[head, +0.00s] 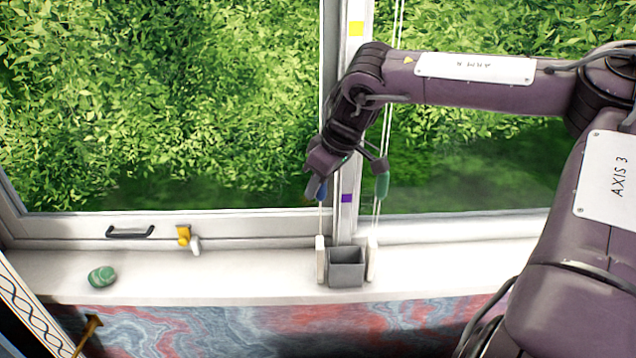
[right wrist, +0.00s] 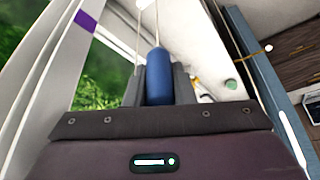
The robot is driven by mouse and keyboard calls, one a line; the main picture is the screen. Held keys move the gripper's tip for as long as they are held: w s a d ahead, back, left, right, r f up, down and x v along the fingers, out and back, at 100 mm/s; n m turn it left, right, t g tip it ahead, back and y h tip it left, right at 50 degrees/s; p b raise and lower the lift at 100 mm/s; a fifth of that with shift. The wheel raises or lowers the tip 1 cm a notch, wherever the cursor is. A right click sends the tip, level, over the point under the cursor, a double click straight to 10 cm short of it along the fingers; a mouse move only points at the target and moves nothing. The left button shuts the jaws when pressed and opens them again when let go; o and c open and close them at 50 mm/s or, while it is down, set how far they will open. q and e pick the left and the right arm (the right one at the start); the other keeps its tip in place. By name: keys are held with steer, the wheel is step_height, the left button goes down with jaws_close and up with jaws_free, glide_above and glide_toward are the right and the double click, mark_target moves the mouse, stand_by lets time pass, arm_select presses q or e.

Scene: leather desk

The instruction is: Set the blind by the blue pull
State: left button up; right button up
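The blue pull (head: 321,189) hangs on a thin cord in front of the window post. My right gripper (head: 318,182) is at the blue pull. In the right wrist view the blue pull (right wrist: 158,77) stands upright between the two fingers, which press close on both sides, so the gripper looks shut on it. A green pull (head: 382,185) hangs on cords just to the right. The window post (head: 341,120) carries a yellow mark (head: 356,28) high up and a purple mark (head: 347,198) lower, near the blue pull's height. I cannot make out the blind. My left gripper is not in view.
A grey open box (head: 346,280) stands on the white sill (head: 250,285) below the pulls, between two white cord fittings (head: 320,262). A green stone (head: 102,276), a dark window handle (head: 130,232) and a yellow latch (head: 183,235) are left. The sill between stone and box is clear.

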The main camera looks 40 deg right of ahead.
jaws_close()
steer(key=shift+r+p, duration=0.3)
steer(key=shift+r, duration=0.25)
step_height(320, 180, up, 18)
steer(key=p, duration=1)
steer(key=shift+f, duration=0.2)
steer(key=o, duration=0.8)
jaws_free()
steer(key=shift+c, duration=0.2)
